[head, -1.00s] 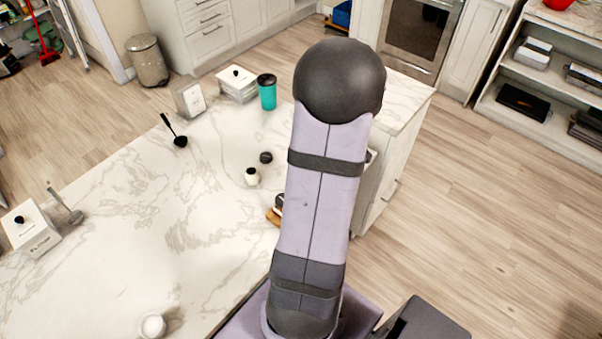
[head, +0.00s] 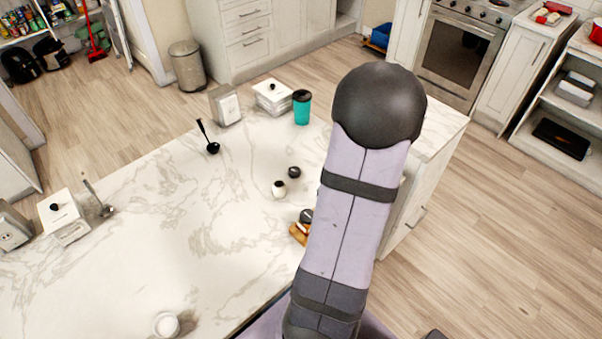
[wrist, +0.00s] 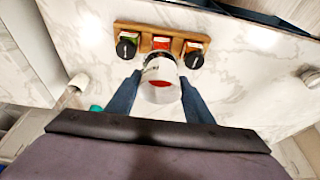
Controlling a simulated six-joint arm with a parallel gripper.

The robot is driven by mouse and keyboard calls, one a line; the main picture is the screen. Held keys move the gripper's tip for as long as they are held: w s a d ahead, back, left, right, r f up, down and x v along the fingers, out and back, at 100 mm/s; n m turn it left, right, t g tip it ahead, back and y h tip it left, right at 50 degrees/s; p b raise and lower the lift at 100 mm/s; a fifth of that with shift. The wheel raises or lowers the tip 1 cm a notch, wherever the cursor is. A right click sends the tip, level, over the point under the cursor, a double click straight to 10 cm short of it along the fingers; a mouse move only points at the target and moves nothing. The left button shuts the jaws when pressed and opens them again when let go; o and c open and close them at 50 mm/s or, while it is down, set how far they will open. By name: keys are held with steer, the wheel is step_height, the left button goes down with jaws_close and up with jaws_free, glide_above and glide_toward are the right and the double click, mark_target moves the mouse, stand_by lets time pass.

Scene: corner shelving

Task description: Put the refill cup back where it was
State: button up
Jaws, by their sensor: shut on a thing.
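My gripper (wrist: 158,92) shows only in the wrist view, with its two dark blue fingers on either side of a whitish cup (wrist: 153,67). It is shut on this cup, which has red at its lower end and dark print on its side. The cup appears in front of the middle of a wooden rack (wrist: 175,29); I cannot tell whether they touch. Dark-lidded containers (wrist: 126,46) sit at both ends of the rack, and a red patch shows at its middle. In the head view the wooden rack (head: 297,236) is partly hidden by my arm.
On the marble counter (head: 150,240) stand a teal cup (head: 302,110), a small white jar (head: 279,190), a dark lid (head: 294,172) and a black ladle (head: 212,148). A white cup (head: 160,327) is at the front.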

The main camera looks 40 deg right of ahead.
steer(key=shift+o, duration=0.2)
steer(key=w+d+f+b, duration=0.2)
steer(key=w+d+b, duration=0.1)
steer(key=w, duration=0.4)
steer(key=w+d+f+t+b, duration=0.1)
steer(key=w+d+f+b, duration=0.1)
steer(key=w+b, duration=0.4)
steer(key=shift+w+d+f, duration=0.35)
steer(key=shift+w+d, duration=0.45)
steer(key=shift+w, duration=0.45)
steer(key=w+a+f+b, duration=0.1)
steer(key=w+f+b, duration=0.2)
steer(key=w+b, duration=0.7)
steer(key=shift+t, duration=0.3)
steer(key=shift+s+f+p+x, duration=0.2)
steer(key=shift+p+x, duration=0.5)
steer(key=shift+x, duration=0.95)
steer(key=shift+s+f+p+x, duration=0.1)
steer(key=shift+s+p+x, duration=0.4)
steer(key=shift+x, duration=1.15)
steer(key=shift+s+f+p+x, duration=0.1)
steer(key=shift+p+x, duration=0.75)
steer(key=shift+x, duration=0.8)
steer(key=shift+d+f, duration=0.1)
steer(key=shift+d, duration=0.05)
steer(key=shift+f, duration=0.1)
steer(key=o, duration=1.1)
steer(key=shift+c, duration=0.2)
